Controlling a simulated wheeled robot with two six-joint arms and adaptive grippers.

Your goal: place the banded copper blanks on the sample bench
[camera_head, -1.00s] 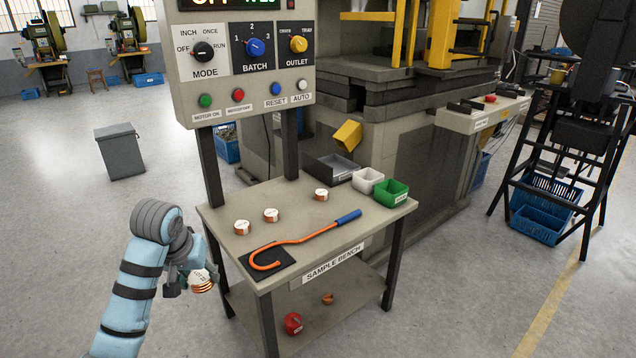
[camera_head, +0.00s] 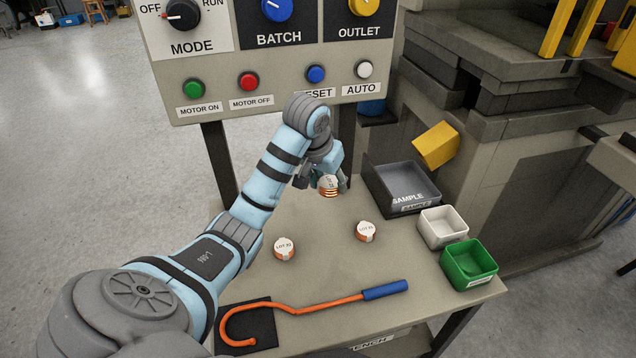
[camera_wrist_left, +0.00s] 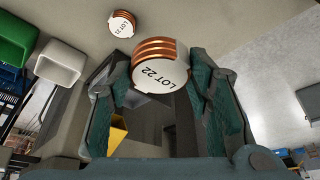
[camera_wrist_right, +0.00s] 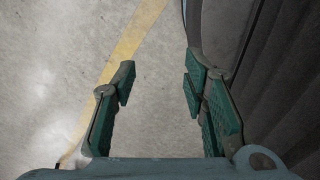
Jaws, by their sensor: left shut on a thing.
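My left gripper (camera_head: 324,182) is shut on a copper blank with a white LOT 22 label (camera_head: 328,184), held over the back part of the sample bench (camera_head: 330,265). In the left wrist view the fingers flank this blank (camera_wrist_left: 160,72). A second banded blank (camera_head: 285,248) stands on the bench left of centre. A third, labelled LOT 21 (camera_head: 366,232), stands to its right and also shows in the left wrist view (camera_wrist_left: 122,24). My right gripper (camera_wrist_right: 158,88) is open and empty above the floor, outside the head view.
A dark SAMPLE tray (camera_head: 378,185), a white bin (camera_head: 440,240) and a green bin (camera_head: 492,262) line the right side. An orange hook with blue handle (camera_head: 384,290) lies along the front, its hook over a black mat (camera_head: 262,338). The control panel (camera_head: 220,112) overhangs the back.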

